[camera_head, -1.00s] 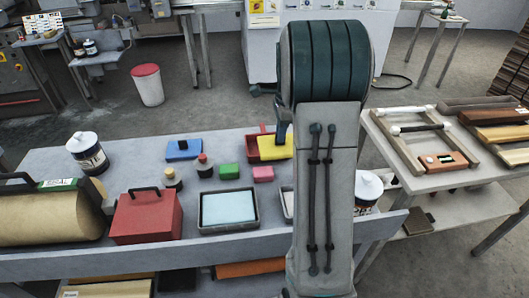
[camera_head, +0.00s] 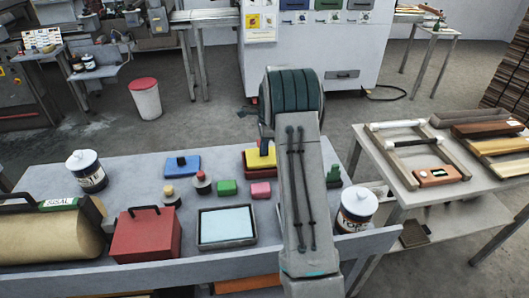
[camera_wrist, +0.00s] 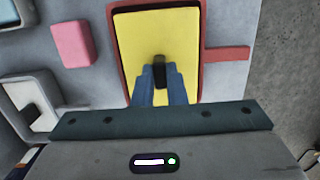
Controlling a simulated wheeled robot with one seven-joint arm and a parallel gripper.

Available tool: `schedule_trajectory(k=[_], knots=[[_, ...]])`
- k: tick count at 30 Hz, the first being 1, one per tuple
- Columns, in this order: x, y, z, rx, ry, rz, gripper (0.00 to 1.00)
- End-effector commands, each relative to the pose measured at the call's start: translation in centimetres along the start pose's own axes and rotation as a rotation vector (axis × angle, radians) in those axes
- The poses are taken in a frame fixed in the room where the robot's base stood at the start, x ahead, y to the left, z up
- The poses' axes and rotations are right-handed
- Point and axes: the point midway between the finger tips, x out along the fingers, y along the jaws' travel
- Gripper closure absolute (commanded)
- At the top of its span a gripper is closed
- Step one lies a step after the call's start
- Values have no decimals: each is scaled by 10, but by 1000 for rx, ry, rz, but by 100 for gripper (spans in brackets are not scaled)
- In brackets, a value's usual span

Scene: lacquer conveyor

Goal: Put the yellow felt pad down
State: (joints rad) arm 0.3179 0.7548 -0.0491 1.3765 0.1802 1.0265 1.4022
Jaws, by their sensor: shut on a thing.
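The yellow felt pad (camera_wrist: 145,35) is a flat rectangle with a black knob; my gripper (camera_wrist: 161,78) is shut on that knob. In the wrist view the pad lies within the outline of a red tray (camera_wrist: 225,53), whose rim shows around it and whose handle sticks out to the right. I cannot tell whether the pad touches the tray or hangs just above it. In the head view the yellow pad (camera_head: 255,160) shows over the red tray (camera_head: 261,175), partly hidden by my arm.
A pink block (camera_head: 261,190), a green block (camera_head: 227,187) and a blue pad (camera_head: 188,168) are nearby. A tray with a pale blue sheet (camera_head: 203,242) stands in front. A white-lidded can (camera_head: 356,210) stands right of my arm.

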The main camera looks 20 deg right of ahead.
Motion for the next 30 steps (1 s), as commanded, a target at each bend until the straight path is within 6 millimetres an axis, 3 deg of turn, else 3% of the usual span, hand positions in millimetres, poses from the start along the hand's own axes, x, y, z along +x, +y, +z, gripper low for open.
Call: schedule_trajectory(k=[7, 18, 19, 21, 30], knots=[[32, 1, -4, 1, -1, 4, 100], [39, 1, -5, 0, 0, 1, 100], [39, 1, -5, 0, 0, 1, 83], [38, 1, -5, 0, 0, 1, 66], [36, 1, -4, 0, 0, 0, 66]])
